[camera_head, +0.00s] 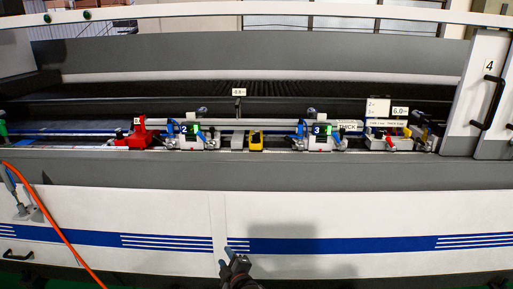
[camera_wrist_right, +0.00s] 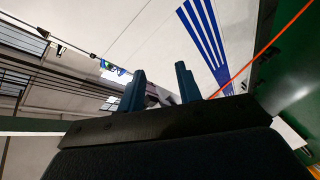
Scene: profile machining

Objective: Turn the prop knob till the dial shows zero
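I cannot make out for sure which part is the prop knob or its dial. A small device (camera_head: 388,142) with red and yellow parts stands at the right of the machine bed, below a label reading 6.0 (camera_head: 399,111). My right gripper (camera_head: 236,264) is low in front of the white front panel, well below the bed. In the right wrist view its two blue fingers (camera_wrist_right: 160,88) are apart with nothing seen held. My left gripper is not in view.
A red block (camera_head: 133,138) and a yellow block (camera_head: 256,141) sit on the bed. A grey ledge (camera_head: 250,172) runs in front of it. An orange hose (camera_head: 55,228) hangs at the left. A white door marked 4 (camera_head: 475,85) stands at the right.

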